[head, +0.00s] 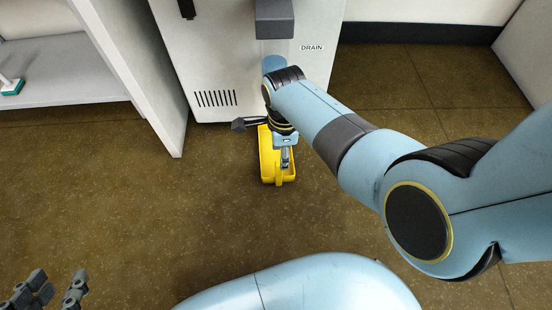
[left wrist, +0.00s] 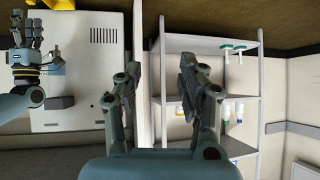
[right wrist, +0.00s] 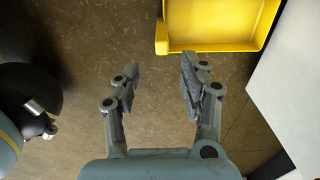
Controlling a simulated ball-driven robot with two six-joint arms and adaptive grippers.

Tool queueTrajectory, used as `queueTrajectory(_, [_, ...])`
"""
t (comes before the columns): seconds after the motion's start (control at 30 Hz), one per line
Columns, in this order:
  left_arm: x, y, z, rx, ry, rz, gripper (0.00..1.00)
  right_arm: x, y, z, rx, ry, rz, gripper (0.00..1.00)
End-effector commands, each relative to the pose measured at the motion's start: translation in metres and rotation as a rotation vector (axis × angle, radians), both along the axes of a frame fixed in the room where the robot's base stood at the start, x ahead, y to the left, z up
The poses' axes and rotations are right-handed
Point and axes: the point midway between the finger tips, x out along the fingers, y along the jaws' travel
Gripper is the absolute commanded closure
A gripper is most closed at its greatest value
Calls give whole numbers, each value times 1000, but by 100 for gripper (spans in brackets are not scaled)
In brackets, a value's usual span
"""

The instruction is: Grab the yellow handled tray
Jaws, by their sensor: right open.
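The yellow tray (head: 264,160) is on the brown floor in front of the white machine in the head view. My right gripper (head: 285,160) is above it there and covers part of it. In the right wrist view the tray (right wrist: 225,25) is at the upper right, cut off by the frame. The right gripper (right wrist: 160,78) is open and empty, its right fingertip near the tray's lower edge in the picture; contact cannot be told. My left gripper (head: 58,282) is at the lower left of the head view, open and empty between its fingers (left wrist: 160,80) in the left wrist view.
The white machine (head: 215,60) marked DRAIN stands close behind the tray. A white shelf unit (head: 130,70) stands to its left, with a teal-and-white item (head: 12,87) on it. The floor (head: 130,215) left of the tray is clear.

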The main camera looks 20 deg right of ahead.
Motion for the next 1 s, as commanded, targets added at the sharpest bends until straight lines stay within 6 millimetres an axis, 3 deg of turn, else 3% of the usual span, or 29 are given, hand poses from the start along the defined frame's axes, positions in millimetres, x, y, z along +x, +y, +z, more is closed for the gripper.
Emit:
queueTrajectory(0.2, [-4,-3,-2,-5,-139,-14,60,0,0,-20,-1,1,0,56])
queueTrajectory(0.5, [3,-5,9,-7,-228,-23,60,1,0,-25,0,-1,1,56])
queueTrajectory(0.67, [28,-8,32,-7,-345,-37,60,1,2,-30,0,0,1,56])
queueTrajectory(1.0, [74,-15,100,-8,-644,-69,60,2,5,-42,0,1,1,56])
